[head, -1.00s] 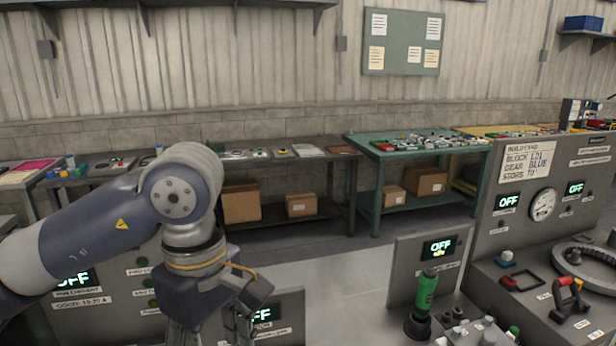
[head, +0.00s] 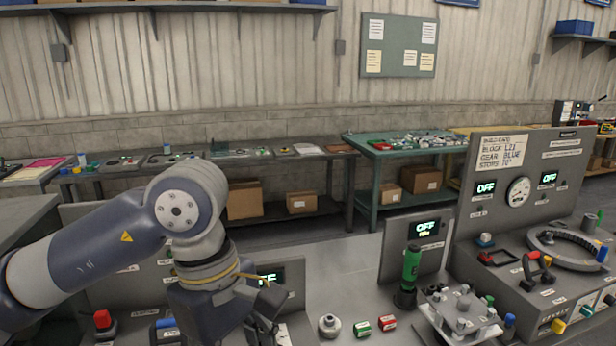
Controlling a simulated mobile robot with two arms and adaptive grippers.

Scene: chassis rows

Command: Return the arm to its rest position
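My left arm (head: 85,245) comes in from the left in the head view, bent at a grey and dark blue elbow joint. My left gripper (head: 262,330) points down at the bottom edge, over the front console. Its fingertips are partly cut off or hidden, so I cannot tell whether it is open or holds anything. My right arm and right gripper are not in view.
A green-handled tool (head: 411,268) stands upright right of the gripper. Nearby are a round metal part (head: 329,326), small green and red blocks (head: 362,329) and a plate with pegs (head: 458,312). A panel with a gauge (head: 518,191) rises at right.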

